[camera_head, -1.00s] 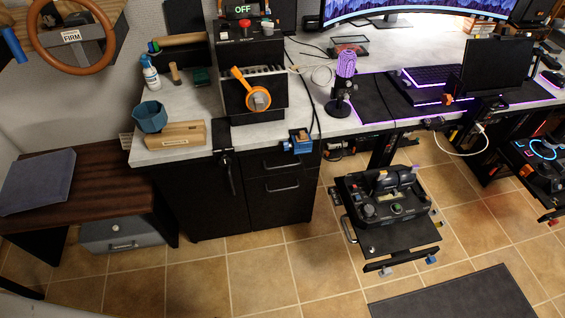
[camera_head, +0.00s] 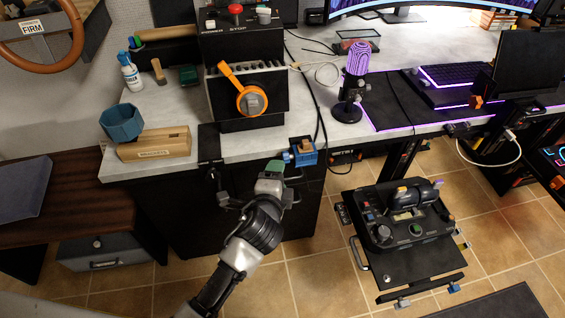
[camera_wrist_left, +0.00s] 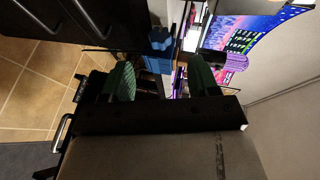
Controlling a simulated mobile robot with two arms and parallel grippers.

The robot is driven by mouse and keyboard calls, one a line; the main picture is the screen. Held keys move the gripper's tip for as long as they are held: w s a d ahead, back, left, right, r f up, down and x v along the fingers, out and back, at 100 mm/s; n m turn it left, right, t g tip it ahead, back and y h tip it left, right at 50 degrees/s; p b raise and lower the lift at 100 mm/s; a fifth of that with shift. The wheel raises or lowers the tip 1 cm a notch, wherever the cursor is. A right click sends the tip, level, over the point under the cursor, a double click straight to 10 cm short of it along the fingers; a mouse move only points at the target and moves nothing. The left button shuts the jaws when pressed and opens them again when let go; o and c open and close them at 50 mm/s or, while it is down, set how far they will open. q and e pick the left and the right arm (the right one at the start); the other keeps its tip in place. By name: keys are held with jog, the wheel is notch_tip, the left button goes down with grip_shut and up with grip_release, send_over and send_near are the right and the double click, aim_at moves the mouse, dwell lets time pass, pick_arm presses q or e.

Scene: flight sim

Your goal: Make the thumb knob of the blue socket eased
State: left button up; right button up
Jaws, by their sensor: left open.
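The blue socket (camera_head: 303,152) is clamped at the front edge of the grey desk, with a brown block in its top. Its small light-blue thumb knob (camera_head: 287,157) sticks out on the left side. My left gripper (camera_head: 274,168), with green finger pads, is just in front and to the left of the socket, apart from it as far as I can tell. In the left wrist view the green fingers (camera_wrist_left: 160,80) stand wide apart and empty. The blue socket (camera_wrist_left: 158,50) shows beyond them, between the fingers; its knob is not clear there. My right gripper is not in view.
A black bracket (camera_head: 210,160) hangs over the desk edge left of the socket. A black cable runs down behind the socket. A black control console (camera_head: 405,222) stands low at the right. A wooden block (camera_head: 153,144) and blue pot (camera_head: 121,122) sit on the desk at left.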

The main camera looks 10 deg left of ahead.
aim_at(283, 158)
pick_arm(q)
jog(key=x, duration=0.7)
jog(key=shift+b, duration=0.4)
jog(key=c, duration=0.9)
jog(key=r+g+p, duration=0.1)
jog(key=p, duration=0.6)
jog(key=shift+g, duration=0.4)
jog(key=n+g+p, duration=0.1)
jog(key=p, duration=0.4)
jog(key=shift+w+g, duration=0.1)
jog(key=shift+g, duration=0.3)
jog(key=shift+f+p, duration=0.15)
jog(key=shift+p, duration=0.25)
jog(key=shift+f+g, duration=0.1)
jog(key=shift+g, duration=0.2)
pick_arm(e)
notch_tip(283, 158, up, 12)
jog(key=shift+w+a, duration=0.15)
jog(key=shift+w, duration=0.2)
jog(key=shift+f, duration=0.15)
